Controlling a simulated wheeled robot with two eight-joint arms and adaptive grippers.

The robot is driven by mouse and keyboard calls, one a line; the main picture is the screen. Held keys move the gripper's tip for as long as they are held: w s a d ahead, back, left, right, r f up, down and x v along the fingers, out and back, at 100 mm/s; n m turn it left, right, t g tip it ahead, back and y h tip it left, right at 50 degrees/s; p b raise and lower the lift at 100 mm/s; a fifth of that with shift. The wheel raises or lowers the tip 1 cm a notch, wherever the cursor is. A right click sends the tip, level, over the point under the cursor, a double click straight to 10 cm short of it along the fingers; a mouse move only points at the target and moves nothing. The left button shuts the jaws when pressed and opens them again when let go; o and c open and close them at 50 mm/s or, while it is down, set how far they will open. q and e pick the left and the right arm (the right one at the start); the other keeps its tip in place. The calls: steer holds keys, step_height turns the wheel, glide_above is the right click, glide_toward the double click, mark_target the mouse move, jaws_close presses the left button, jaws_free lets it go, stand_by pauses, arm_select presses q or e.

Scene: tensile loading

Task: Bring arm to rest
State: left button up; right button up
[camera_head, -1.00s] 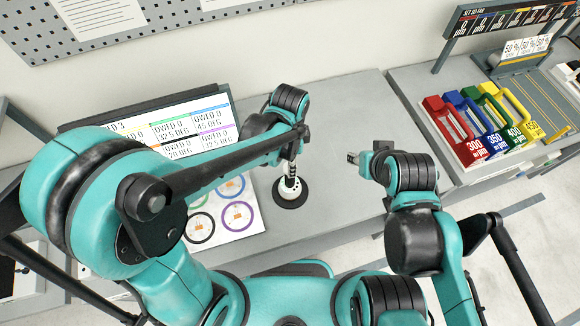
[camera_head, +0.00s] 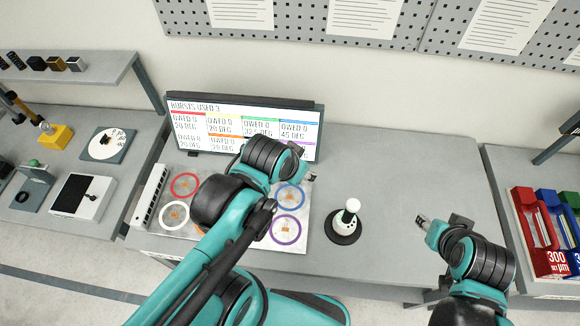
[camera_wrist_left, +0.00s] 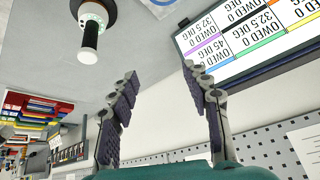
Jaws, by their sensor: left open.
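My left arm comes in from the left in the head view and bends over the board with coloured rings. Its gripper (camera_head: 308,176) is mostly hidden behind the wrist there. In the left wrist view the left gripper (camera_wrist_left: 159,72) shows two spread fingers with nothing between them. A joystick-like device with a white handle (camera_head: 347,213) stands on a round black base, to the right of the left gripper and apart from it. It also shows in the left wrist view (camera_wrist_left: 91,22). My right gripper (camera_head: 424,222) is over the table's right part; its fingers are too small to judge.
A screen (camera_head: 245,125) with coloured text stands behind the ring board (camera_head: 312,225). Red and blue cases (camera_head: 535,220) stand on the right bench. A left bench holds a white device (camera_head: 82,196) and a yellow block (camera_head: 55,137). Bare grey tabletop (camera_head: 430,170) lies at right.

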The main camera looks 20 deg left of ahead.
arm_select(q)
steer(key=shift+s+a+r+n+t, duration=0.1)
steer(key=shift+s+a+n+t, duration=0.15)
steer(key=shift+a+n, duration=0.3)
steer(key=shift+s+a+r+n+t, duration=0.1)
steer(key=shift+s+a+n+t, duration=0.15)
steer(key=shift+a+n, duration=0.25)
steer(key=shift+d, duration=0.1)
step_height(320, 180, down, 18)
steer(key=b, duration=1.8)
steer(key=shift+f, duration=0.25)
